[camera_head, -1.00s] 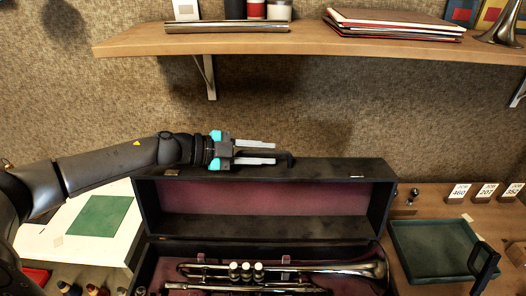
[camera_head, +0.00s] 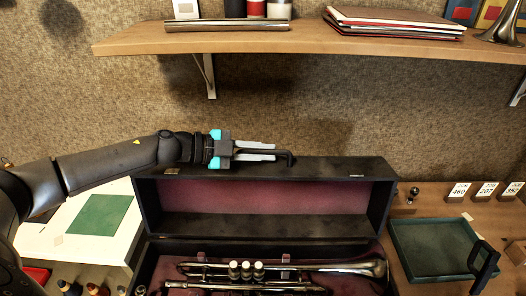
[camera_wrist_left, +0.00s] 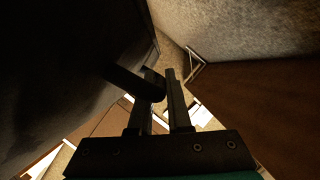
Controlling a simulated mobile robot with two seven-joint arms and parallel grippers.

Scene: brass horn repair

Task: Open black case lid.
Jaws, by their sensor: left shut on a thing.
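The black case (camera_head: 140,262) stands on the bench with its black lid (camera_head: 385,205) raised, its maroon lining facing me. A brass trumpet (camera_head: 318,268) lies in the maroon-lined base. My left gripper (camera_head: 272,151) is at the lid's top edge, its fingers shut on the dark handle (camera_head: 291,158) there. In the left wrist view the fingers (camera_wrist_left: 163,82) are close together, with the dark handle (camera_wrist_left: 132,82) at them and the dark lid (camera_wrist_left: 60,70) filling the left side. The exact grip is dim. My right gripper is not in view.
A wooden shelf (camera_head: 330,43) on the wall hangs above the lid. A green tray (camera_head: 400,232) is right of the case, with a black loop-shaped thing (camera_head: 474,254) in front. A white sheet with a green square (camera_head: 100,215) lies at left.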

